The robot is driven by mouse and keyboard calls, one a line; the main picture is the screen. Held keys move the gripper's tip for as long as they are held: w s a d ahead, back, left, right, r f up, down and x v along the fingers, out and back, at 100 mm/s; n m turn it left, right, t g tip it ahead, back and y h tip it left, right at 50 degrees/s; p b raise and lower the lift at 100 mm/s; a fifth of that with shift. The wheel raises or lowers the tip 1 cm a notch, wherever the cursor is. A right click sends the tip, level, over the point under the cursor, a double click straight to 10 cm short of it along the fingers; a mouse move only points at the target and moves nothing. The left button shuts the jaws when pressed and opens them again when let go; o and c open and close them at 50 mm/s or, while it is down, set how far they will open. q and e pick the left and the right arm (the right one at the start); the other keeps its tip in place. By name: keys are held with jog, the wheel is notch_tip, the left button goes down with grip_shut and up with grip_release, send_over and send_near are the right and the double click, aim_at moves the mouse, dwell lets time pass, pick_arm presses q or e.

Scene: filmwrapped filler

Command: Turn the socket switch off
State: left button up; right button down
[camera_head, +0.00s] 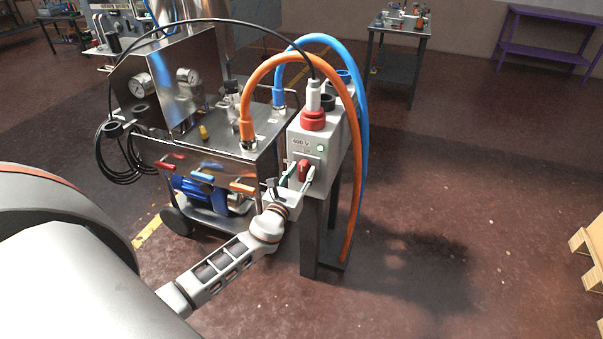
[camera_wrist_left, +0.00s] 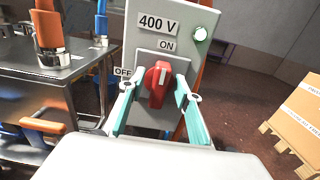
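The red socket switch knob (camera_wrist_left: 158,84) sits on the front of a grey 400 V socket box (camera_head: 312,143). In the left wrist view the knob stands nearly upright, its white mark up towards the ON label (camera_wrist_left: 167,46). The OFF label (camera_wrist_left: 123,71) is to its left. My left gripper (camera_wrist_left: 158,92) is open, one teal-padded finger on each side of the knob, with a visible gap on the left. Whether the right finger touches is unclear. The knob (camera_head: 304,169) and left gripper (camera_head: 295,179) also show in the head view. My right gripper is out of view.
A grey plug with a red collar (camera_head: 313,117) sits on top. Orange (camera_head: 268,65) and blue hoses (camera_head: 330,40) arch from the steel machine (camera_head: 215,150) beside the box. Open floor lies to the right.

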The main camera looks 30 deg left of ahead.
pick_arm(q)
jog(key=shift+w, duration=0.1)
grip_shut()
